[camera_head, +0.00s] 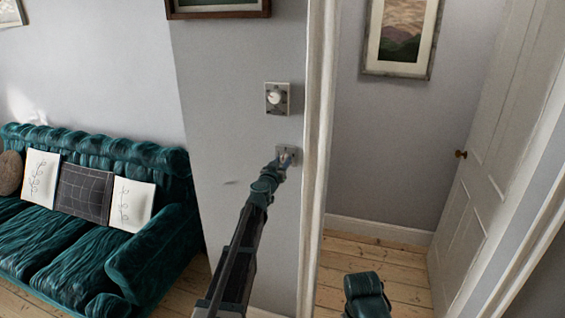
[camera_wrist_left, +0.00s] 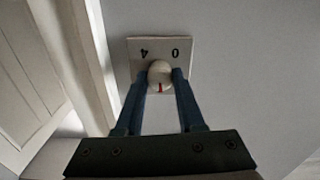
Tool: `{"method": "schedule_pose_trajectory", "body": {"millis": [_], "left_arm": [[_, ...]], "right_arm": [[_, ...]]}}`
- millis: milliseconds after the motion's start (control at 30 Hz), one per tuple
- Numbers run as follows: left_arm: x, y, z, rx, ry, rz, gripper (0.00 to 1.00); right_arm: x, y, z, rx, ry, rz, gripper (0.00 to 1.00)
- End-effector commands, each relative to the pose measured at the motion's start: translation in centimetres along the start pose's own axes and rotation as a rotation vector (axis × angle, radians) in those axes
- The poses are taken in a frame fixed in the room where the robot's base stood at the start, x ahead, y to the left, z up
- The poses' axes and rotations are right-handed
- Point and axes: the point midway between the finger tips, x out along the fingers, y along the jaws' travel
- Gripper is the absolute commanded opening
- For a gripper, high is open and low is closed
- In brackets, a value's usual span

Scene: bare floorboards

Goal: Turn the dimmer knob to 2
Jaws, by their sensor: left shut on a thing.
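The dimmer knob (camera_wrist_left: 160,72) is a round cream knob on a pale square wall plate (camera_wrist_left: 146,46). The plate shows an upside-down 4 at left and 0 at right in the left wrist view. A red mark on the knob points toward the bottom of that picture, away from both digits; other digits are hidden. My left gripper (camera_wrist_left: 161,78) is shut on the knob, one blue finger on each side. In the head view my left gripper (camera_head: 286,160) is at the lower wall plate (camera_head: 280,150), mostly covering it.
A second plate with a white round knob (camera_head: 274,98) is on the wall just above. A white door frame (camera_head: 318,140) stands close at right. A green sofa (camera_head: 150,250) with cushions is at left. An open white door (camera_head: 490,160) is at far right.

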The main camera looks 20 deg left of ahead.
Motion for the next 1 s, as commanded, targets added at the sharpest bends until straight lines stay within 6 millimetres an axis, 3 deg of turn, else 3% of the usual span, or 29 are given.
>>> {"method": "schedule_pose_trajectory", "body": {"millis": [667,700,867,1000], "left_arm": [[-0.18,0.15,0.09,0.06,-0.001,0.003,0.0],[-0.18,0.15,0.09,0.06,-0.001,0.003,0.39],[-0.14,0.1,0.07,0.059,0.0,0.002,0.68],[-0.08,0.06,0.04,0.059,0.0,0.001,0.68]], "right_arm": [[0.07,-0.01,0.0,0.0,0.0,0.0,0.5],[0.07,-0.01,0.0,0.0,0.0,0.0,0.5],[0.05,-0.01,0.0,0.0,0.0,0.0,0.5],[0.03,0.0,0.0,0.0,0.0,0.0,0.5]]}}
